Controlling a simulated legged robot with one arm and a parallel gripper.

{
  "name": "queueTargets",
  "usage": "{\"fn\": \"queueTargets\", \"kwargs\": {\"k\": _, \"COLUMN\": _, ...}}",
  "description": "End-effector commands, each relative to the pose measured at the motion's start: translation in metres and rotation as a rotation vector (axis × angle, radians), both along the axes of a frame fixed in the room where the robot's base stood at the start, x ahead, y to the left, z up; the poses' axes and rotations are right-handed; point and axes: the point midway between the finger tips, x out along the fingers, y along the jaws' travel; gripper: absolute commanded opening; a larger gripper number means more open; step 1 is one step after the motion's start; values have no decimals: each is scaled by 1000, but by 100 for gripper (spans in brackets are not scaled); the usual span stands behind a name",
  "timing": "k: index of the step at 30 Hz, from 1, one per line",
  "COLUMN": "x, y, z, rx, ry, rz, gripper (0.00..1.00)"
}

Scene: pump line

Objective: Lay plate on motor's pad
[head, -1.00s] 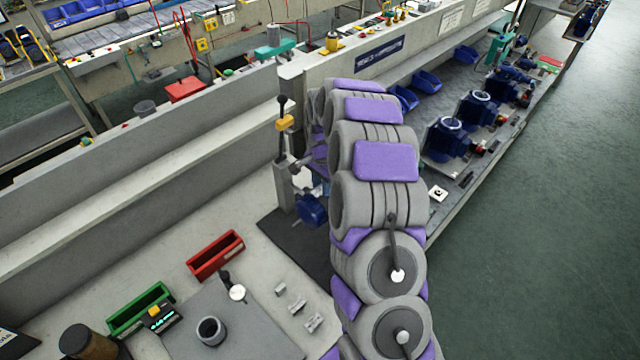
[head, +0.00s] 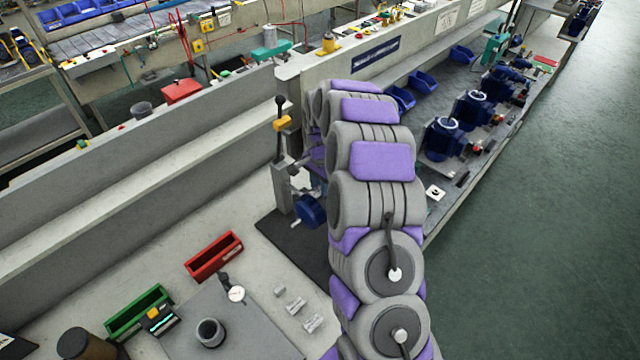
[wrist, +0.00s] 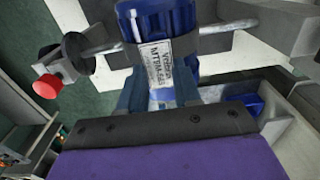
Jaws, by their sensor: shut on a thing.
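In the wrist view a small pale plate (wrist: 155,62) with dark printed lettering shows between the two dark fingers of my gripper (wrist: 160,88). My gripper is shut on the plate. Right behind it is a blue ribbed motor body (wrist: 157,18). The plate's upper part lies in front of the motor or against it; I cannot tell whether it touches. The motor's pad is hidden or cannot be told apart. In the head view my arm hides my gripper and the plate.
In the wrist view a red-ended knob (wrist: 45,86) and a metal rod (wrist: 98,48) stick out left of the motor. In the head view, blue pump units (head: 443,138) line the right bench, and a lever stand (head: 281,180) is left of my arm. The green floor is clear.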

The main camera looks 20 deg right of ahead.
Motion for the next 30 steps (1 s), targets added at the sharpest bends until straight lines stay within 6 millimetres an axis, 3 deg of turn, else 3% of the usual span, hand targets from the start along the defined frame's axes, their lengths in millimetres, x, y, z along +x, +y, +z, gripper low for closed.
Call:
{"fn": "queueTargets", "kwargs": {"k": 13, "x": 0, "y": 0, "z": -4, "rx": 0, "ry": 0, "rz": 0, "gripper": 16}}
{"fn": "queueTargets", "kwargs": {"k": 14, "x": 0, "y": 0, "z": -4, "rx": 0, "ry": 0, "rz": 0, "gripper": 34}}
{"fn": "queueTargets", "kwargs": {"k": 21, "x": 0, "y": 0, "z": -4, "rx": 0, "ry": 0, "rz": 0, "gripper": 57}}
{"fn": "queueTargets", "kwargs": {"k": 23, "x": 0, "y": 0, "z": -4, "rx": 0, "ry": 0, "rz": 0, "gripper": 62}}
{"fn": "queueTargets", "kwargs": {"k": 28, "x": 0, "y": 0, "z": -4, "rx": 0, "ry": 0, "rz": 0, "gripper": 62}}
{"fn": "queueTargets", "kwargs": {"k": 30, "x": 0, "y": 0, "z": -4, "rx": 0, "ry": 0, "rz": 0, "gripper": 69}}
